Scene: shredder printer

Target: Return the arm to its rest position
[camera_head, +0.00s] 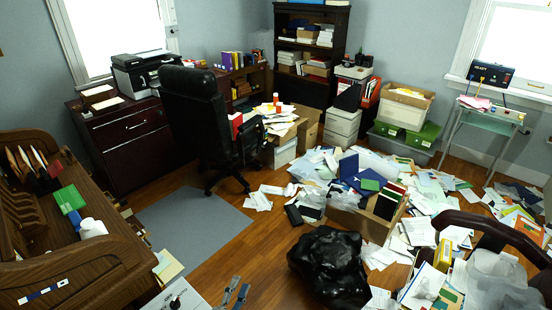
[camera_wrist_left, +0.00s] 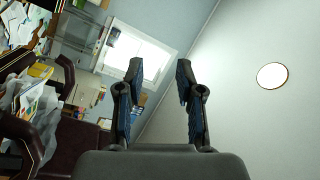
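My left gripper (camera_head: 234,291) shows at the bottom edge of the head view, left of the black bag, with only its two dark blue fingers in sight. In the left wrist view the same gripper (camera_wrist_left: 159,78) is open, its two fingers spread apart with nothing between them. It points toward the wall, the bright window and the ceiling with a round light (camera_wrist_left: 272,76). The fingers touch nothing that I can see. My right gripper is in neither view. The printer (camera_head: 145,72) stands on a dark cabinet by the left window.
A shiny black bag (camera_head: 330,262) lies on the floor. Loose papers and boxes cover the right side. A black office chair (camera_head: 200,115) stands near a grey mat (camera_head: 190,230). A wooden roll-top desk (camera_head: 90,260) fills the left. Some wood floor by the mat is clear.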

